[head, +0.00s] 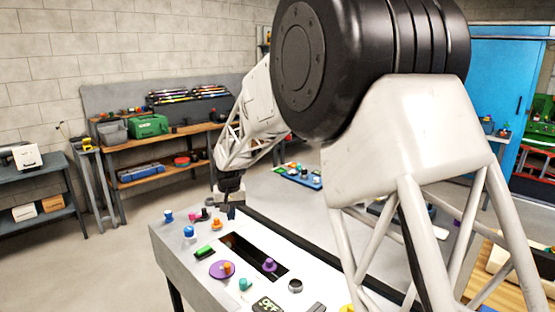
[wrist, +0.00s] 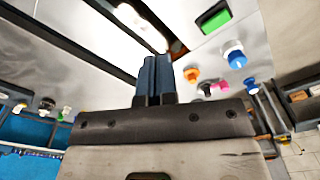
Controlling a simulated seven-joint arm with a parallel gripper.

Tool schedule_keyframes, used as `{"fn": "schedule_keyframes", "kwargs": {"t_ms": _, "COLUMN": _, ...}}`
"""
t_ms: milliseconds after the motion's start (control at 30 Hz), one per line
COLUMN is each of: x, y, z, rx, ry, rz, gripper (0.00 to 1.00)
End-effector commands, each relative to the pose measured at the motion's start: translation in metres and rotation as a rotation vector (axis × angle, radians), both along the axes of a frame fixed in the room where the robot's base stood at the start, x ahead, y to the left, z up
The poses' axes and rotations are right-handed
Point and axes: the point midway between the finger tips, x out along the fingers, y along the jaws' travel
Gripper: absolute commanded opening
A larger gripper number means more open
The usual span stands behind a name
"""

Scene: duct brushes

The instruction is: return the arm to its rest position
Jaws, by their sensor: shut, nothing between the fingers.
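My gripper (head: 231,211) is at the far edge of the white table (head: 172,256) in the head view, low beside the dark slot. In the wrist view its two blue fingers (wrist: 154,75) are together with nothing between them. My arm fills the middle and right of the head view and hides part of the table. The dark slot (head: 236,243) lies in the table top, and a purple knob-shaped piece (head: 269,265) is at its near end.
A green block (head: 205,251), a purple disc with an orange knob (head: 222,269), blue knobs (head: 188,231) and a teal piece (head: 245,285) are on the table. A workbench (head: 170,139) with a green toolbox (head: 148,126) stands behind. Grey floor lies between.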

Motion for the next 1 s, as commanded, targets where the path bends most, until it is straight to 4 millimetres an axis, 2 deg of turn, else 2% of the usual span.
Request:
{"fn": "schedule_keyframes", "kwargs": {"t_ms": 33, "x": -0.008, "y": -0.014, "z": 0.011, "rx": 0.003, "ry": -0.006, "rz": -0.008, "gripper": 0.0}}
{"fn": "schedule_keyframes", "kwargs": {"t_ms": 133, "x": -0.023, "y": -0.037, "z": 0.028, "rx": 0.005, "ry": -0.015, "rz": -0.018, "gripper": 0.0}}
{"fn": "schedule_keyframes", "kwargs": {"t_ms": 433, "x": -0.076, "y": -0.104, "z": 0.069, "rx": 0.012, "ry": -0.041, "rz": -0.051, "gripper": 0.0}}
{"fn": "schedule_keyframes", "kwargs": {"t_ms": 700, "x": -0.131, "y": -0.159, "z": 0.096, "rx": 0.015, "ry": -0.065, "rz": -0.08, "gripper": 0.0}}
{"fn": "schedule_keyframes", "kwargs": {"t_ms": 1000, "x": -0.198, "y": -0.213, "z": 0.116, "rx": 0.018, "ry": -0.092, "rz": -0.112, "gripper": 0.0}}
